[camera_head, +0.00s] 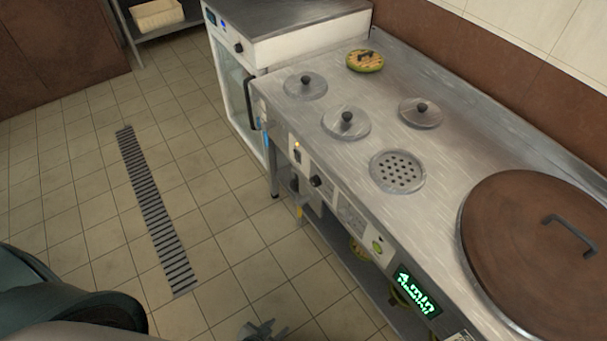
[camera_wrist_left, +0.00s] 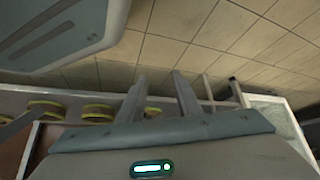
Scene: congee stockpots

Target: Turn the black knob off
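My left gripper (camera_head: 262,328) shows at the bottom edge of the head view, low in front of the counter and well apart from the knob. In the left wrist view its two fingers (camera_wrist_left: 158,95) are spread with nothing between them. I cannot make out the knob in the left wrist view. My right gripper is not in view.
The steel counter (camera_head: 375,95) carries several round lids, a drain plate (camera_head: 397,171) and a large brown lid (camera_head: 540,245). A green display (camera_head: 417,291) is on its front. A white cabinet (camera_head: 235,75) with another dark knob stands behind. The tiled floor at left is clear.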

